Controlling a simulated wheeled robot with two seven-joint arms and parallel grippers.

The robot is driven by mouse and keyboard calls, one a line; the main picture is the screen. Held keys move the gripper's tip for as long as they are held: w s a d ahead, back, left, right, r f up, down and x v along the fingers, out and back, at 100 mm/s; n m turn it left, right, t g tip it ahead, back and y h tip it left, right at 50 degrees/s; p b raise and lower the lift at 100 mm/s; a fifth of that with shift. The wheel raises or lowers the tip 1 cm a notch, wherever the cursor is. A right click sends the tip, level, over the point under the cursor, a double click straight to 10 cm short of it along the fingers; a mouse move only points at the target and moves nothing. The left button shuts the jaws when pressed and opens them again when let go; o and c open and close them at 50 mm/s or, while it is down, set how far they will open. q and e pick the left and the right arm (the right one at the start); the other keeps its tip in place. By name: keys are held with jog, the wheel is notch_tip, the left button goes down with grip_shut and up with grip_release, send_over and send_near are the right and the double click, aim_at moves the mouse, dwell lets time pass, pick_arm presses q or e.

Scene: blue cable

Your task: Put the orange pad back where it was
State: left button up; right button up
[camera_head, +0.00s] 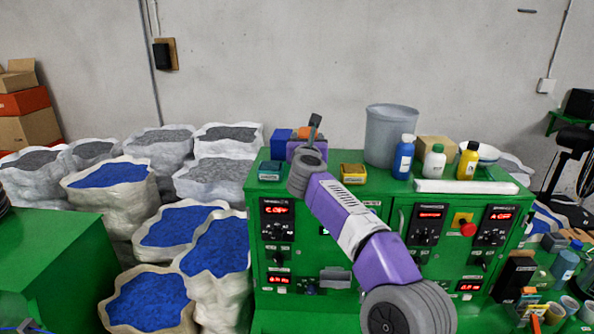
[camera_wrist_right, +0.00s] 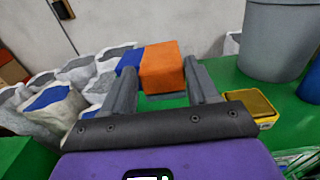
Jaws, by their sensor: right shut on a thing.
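The orange pad (camera_wrist_right: 162,66) is a block held between the two grey fingers of my right gripper (camera_wrist_right: 160,76) in the right wrist view. In the head view a small orange part of the pad (camera_head: 305,132) shows behind the right gripper (camera_head: 309,138), near the back left of the green cabinet top. The gripper is shut on the pad. A blue block (camera_wrist_right: 130,58) sits close to the pad's left side; it also shows in the head view (camera_head: 281,141). I cannot tell whether the pad's underside touches anything.
A yellow box (camera_head: 352,170) and a teal box (camera_head: 270,169) stand on the green cabinet top (camera_head: 385,184). A grey bucket (camera_head: 390,135) and several bottles stand farther right. White sacks with blue and grey granules (camera_head: 208,243) fill the left side.

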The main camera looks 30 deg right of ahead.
jog(key=f, duration=0.2)
jog(key=s+f, duration=0.1)
jog(key=f, duration=0.1)
jog(key=s+f, duration=0.1)
jog(key=f, duration=0.1)
jog(key=shift+f+b, duration=0.2)
jog(key=shift+b, duration=0.1)
jog(key=shift+s+f+b, duration=0.3)
jog(key=shift+f, duration=0.8)
jog(key=shift+w+f, duration=0.1)
jog(key=shift+w, duration=0.1)
jog(key=shift+f, duration=0.1)
pick_arm(q)
jog(key=shift+s+f, duration=0.45)
jog(key=shift+s, duration=0.15)
pick_arm(e)
jog(key=o, duration=1.1)
